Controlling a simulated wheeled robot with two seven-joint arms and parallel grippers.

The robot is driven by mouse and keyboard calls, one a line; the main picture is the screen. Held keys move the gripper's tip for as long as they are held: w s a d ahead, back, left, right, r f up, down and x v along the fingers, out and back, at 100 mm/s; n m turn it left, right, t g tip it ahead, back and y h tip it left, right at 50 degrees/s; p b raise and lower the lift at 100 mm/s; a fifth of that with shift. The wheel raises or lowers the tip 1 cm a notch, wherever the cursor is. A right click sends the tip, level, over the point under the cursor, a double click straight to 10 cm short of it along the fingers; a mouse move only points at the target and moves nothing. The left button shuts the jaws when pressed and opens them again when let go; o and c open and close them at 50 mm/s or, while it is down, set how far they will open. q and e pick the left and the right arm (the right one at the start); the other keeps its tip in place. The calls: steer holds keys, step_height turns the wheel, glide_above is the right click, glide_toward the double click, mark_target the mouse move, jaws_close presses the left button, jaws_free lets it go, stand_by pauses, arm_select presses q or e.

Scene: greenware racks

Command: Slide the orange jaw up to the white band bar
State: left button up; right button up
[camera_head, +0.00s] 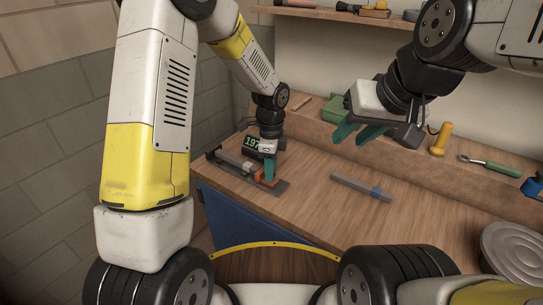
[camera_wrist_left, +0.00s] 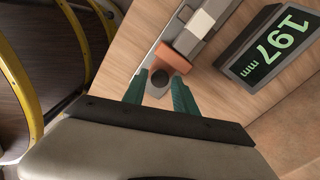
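The orange jaw (camera_wrist_left: 174,60) sits on a grey slide gauge in the left wrist view; it also shows in the head view (camera_head: 268,181). A grey bar with a white band (camera_wrist_left: 202,22) lies along the gauge beyond the jaw. Its near end is close to the jaw; I cannot tell whether they touch. My right gripper (camera_head: 359,133) is open and empty above the bench.
A display (camera_wrist_left: 279,42) beside the gauge reads 197 mm. A grey bar with a blue band (camera_head: 361,187) lies apart on the bench. A green box (camera_head: 335,108), a yellow-handled tool (camera_head: 440,139) and a green-handled tool (camera_head: 490,166) are at the back.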

arm_select(q)
steer(key=shift+f, duration=0.15)
steer(key=c, duration=0.7)
steer(key=shift+w+a, duration=0.35)
steer(key=shift+a, duration=0.2)
steer(key=o, duration=0.7)
step_height(320, 180, up, 8)
steer(key=shift+f, duration=0.1)
